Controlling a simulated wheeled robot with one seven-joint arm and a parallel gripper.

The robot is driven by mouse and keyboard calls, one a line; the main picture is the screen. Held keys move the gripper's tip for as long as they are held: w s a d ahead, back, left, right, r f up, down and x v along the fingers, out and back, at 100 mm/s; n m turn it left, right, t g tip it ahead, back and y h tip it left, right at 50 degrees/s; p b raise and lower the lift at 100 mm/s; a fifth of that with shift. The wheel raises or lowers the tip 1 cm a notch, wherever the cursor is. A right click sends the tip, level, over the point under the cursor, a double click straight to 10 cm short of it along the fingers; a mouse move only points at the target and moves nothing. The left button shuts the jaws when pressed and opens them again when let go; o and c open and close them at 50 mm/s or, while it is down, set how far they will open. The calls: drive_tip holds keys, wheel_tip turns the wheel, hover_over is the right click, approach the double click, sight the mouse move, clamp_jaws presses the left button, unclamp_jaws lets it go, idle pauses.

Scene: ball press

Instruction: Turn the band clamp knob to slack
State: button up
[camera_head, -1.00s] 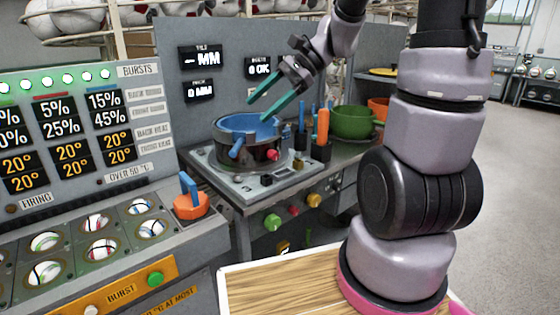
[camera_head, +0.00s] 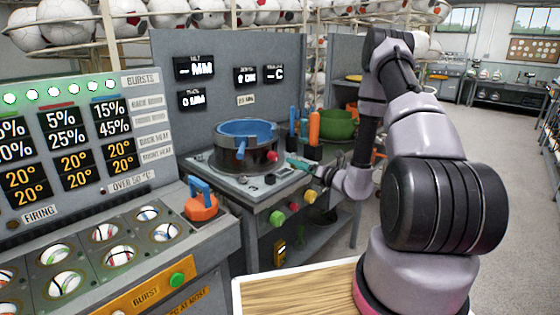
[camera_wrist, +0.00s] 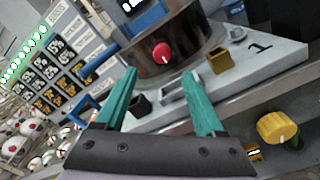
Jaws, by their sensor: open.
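The red knob (camera_head: 272,156), which appears to be the band clamp knob, sits on the side of a dark round drum (camera_head: 232,157) lined in blue. In the wrist view the red knob (camera_wrist: 161,53) shows just beyond and between my fingertips. My gripper (camera_head: 292,160) is low at the right of the drum, its teal fingers pointing at the knob. In the wrist view my gripper (camera_wrist: 159,74) is open with nothing between the fingers. The fingers are apart from the knob. The knob's turn position is too small to tell.
The drum stands on a grey bench top (camera_head: 228,184). A brass block (camera_wrist: 218,61) and a dark block (camera_wrist: 139,105) are near the fingers. Green (camera_head: 277,218) and yellow (camera_wrist: 277,128) knobs are on the bench front. A green bowl (camera_head: 338,124) stands behind, right.

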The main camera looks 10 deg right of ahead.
sight(276, 157)
drive_tip(key=x, duration=1)
drive_tip(key=shift+w+f, duration=0.2)
drive_tip(key=shift+w, duration=0.15)
clamp_jaws()
